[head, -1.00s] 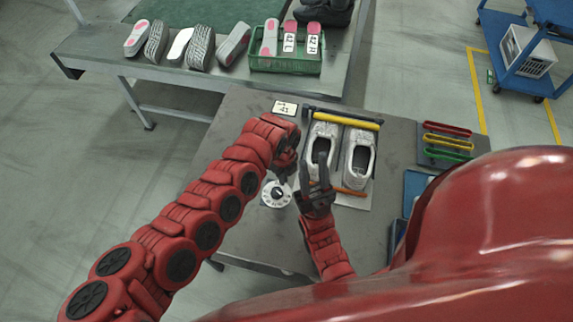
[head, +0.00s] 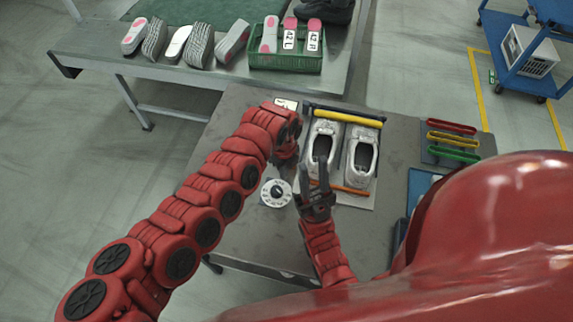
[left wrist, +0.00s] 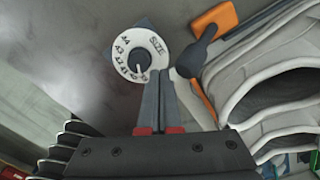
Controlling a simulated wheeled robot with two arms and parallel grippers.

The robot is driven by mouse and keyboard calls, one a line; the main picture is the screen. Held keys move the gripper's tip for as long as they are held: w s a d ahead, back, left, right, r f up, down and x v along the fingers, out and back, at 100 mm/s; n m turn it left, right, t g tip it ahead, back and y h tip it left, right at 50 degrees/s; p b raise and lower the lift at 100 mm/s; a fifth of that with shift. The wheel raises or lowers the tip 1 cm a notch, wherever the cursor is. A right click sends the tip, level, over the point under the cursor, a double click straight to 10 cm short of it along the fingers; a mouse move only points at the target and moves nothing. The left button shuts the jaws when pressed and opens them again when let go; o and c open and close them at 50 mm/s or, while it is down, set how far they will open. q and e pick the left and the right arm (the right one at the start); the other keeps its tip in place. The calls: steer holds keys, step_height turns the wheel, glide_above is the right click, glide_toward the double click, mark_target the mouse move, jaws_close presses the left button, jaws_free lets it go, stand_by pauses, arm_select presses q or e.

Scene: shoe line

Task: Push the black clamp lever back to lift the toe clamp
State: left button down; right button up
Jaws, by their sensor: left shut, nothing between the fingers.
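In the left wrist view, my left gripper (left wrist: 160,88) is shut and empty. Its tips are just below the white size dial (left wrist: 140,53) and left of the black lever (left wrist: 190,62) with its rounded end. A small gap appears between fingers and lever. The lever stands beside an orange bar (left wrist: 215,20). In the head view my left arm's wrist hides its fingertips, and I cannot make out the lever. Two pale shoes (head: 361,160) lie side by side under a yellow bar (head: 346,115). My right gripper (head: 315,180) is open in front of the left shoe, with nothing visible between its fingers.
The dial (head: 277,193) sits on the grey table left of the shoes. A rack of coloured bars (head: 452,138) lies to the right. A back bench carries soles and a green crate (head: 285,63). The table's front left part is clear.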

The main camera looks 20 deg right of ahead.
arm_select(q)
steer(key=shift+w+d+f+b, duration=0.15)
steer(key=shift+w+d+b, duration=0.2)
steer(key=shift+b, duration=0.9)
steer(key=shift+w+b, duration=0.25)
steer(key=shift+b, duration=0.4)
steer(key=shift+r, duration=0.25)
